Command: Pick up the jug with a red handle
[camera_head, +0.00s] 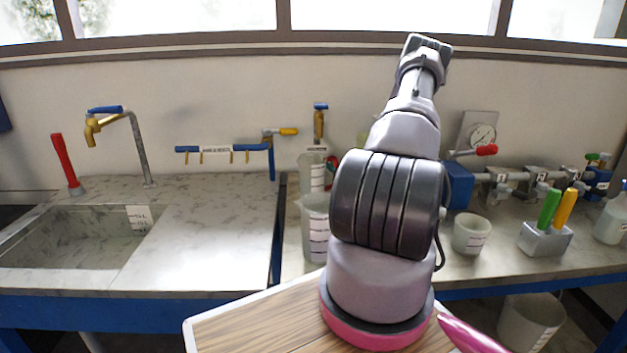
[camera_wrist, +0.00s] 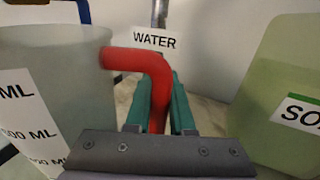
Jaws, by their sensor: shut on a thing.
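The jug (camera_wrist: 62,80) is a pale translucent vessel with a white label with ML markings, close on the left in the wrist view. Its red handle (camera_wrist: 140,60) comes off the rim to the right and bends down. My gripper (camera_wrist: 160,105) has teal fingers, one on each side of the handle's lower part, and is shut on it. The jug looks upright; its base is out of view. In the head view my arm hides the gripper. Two pale graduated vessels, a rear one (camera_head: 311,172) and a front one (camera_head: 315,225), show beside the arm; I cannot tell surely which is held.
A greenish soap container (camera_wrist: 285,95) stands close right of my gripper. A WATER label (camera_wrist: 154,40) is behind. In the head view, a small beaker (camera_head: 470,234) and a holder with green and yellow handles (camera_head: 545,240) stand right.

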